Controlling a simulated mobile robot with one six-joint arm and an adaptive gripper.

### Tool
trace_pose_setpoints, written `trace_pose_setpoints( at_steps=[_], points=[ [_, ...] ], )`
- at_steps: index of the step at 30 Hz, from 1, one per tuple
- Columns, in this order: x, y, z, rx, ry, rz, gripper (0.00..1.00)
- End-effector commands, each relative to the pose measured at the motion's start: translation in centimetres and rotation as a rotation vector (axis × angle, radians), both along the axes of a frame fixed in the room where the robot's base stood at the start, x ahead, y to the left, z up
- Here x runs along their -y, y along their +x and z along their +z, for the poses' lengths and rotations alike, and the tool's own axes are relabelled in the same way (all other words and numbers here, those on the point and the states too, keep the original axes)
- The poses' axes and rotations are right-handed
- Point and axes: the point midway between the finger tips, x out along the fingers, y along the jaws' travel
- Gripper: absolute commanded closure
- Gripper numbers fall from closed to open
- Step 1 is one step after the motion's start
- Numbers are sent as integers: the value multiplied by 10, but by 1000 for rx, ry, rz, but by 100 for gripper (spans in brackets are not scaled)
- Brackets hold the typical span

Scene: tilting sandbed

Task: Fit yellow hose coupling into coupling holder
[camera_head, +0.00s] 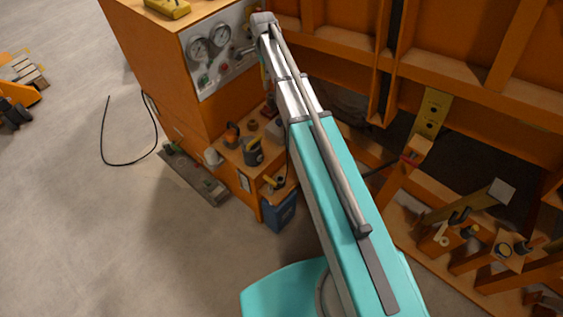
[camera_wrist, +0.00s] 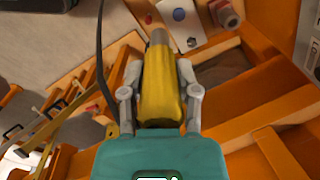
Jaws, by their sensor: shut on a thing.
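The yellow hose coupling (camera_wrist: 159,85) is in the wrist view, with a grey tip pointing up the picture. My gripper (camera_wrist: 159,80) is shut on it, one finger on each side. The coupling stands out ahead of the gripper, its grey end near a pale panel with coloured dots (camera_wrist: 181,18). I cannot tell whether the tip touches anything. In the head view my arm hides the gripper and the held coupling. I cannot tell for certain which part is the coupling holder.
An orange cabinet carries a gauge panel (camera_head: 219,43). A lower orange shelf (camera_head: 240,158) holds several small items. A blue bin (camera_head: 281,208) stands below it. Orange beams (camera_head: 480,60) crowd the right. Open grey floor (camera_head: 90,240) lies left. A dark cable (camera_wrist: 103,60) runs beside the gripper.

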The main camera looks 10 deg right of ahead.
Motion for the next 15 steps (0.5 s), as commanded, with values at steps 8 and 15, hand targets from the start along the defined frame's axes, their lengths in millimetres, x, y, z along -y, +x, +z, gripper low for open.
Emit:
trace_pose_setpoints(
  at_steps=[8, 15],
  points=[
    [2, -5, -18, 0, 0, -2, 100],
    [5, -16, -54, 2, 0, -2, 100]
  ],
)
